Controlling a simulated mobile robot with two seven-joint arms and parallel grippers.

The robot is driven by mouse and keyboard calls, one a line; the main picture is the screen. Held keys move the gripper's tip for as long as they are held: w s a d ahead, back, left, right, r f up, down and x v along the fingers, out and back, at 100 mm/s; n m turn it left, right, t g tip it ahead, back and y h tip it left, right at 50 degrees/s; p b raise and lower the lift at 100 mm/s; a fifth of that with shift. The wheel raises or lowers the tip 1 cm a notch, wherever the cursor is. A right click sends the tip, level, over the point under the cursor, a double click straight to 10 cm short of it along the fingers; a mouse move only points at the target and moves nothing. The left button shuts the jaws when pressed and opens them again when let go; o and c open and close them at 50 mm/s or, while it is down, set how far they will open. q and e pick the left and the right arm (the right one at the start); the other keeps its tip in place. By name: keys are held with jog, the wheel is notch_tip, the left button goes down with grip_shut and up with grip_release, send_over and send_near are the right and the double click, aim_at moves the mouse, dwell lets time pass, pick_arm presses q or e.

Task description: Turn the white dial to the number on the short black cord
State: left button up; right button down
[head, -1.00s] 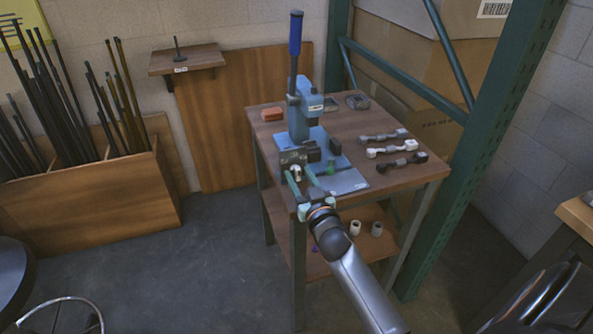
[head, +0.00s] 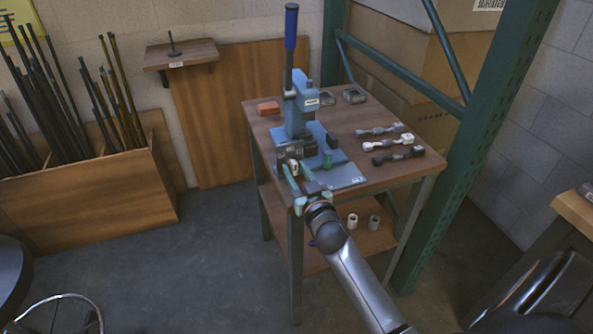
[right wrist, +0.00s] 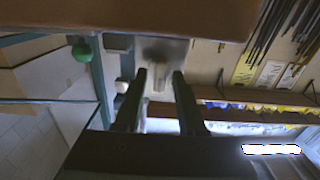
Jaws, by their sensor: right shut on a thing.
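The white dial (head: 293,163) sits low on the front of the blue lever press (head: 298,118). My right gripper (head: 299,172) is at the dial, with its two green fingers pointing at the press front. It is shut on the dial, which the fingers partly cover. In the right wrist view the two dark fingers (right wrist: 158,75) stand a little apart with a pale piece between them. The dial's marks are too small to read. A black cord (head: 398,156) lies on the table to the right, and no number on it can be read. My left gripper is out of view.
A grey cord (head: 377,131) and a white cord (head: 393,142) lie behind the black one. A green knob (head: 327,161) is just right of the dial. An orange block (head: 268,108) lies left of the press. A green rack post (head: 478,150) stands to the right.

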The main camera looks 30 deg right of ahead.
jog(key=shift+a+n, duration=0.1)
jog(key=shift+n, duration=1.1)
jog(key=n, duration=0.2)
jog(key=shift+n+p, duration=0.3)
jog(key=shift+p, duration=0.1)
jog(key=n, duration=0.4)
jog(key=shift+w+a+n, duration=0.1)
jog(key=shift+a+n, duration=0.05)
jog(key=shift+n, duration=0.15)
jog(key=c, duration=0.8)
grip_release()
jog(key=shift+c, duration=0.2)
jog(key=shift+f, duration=0.1)
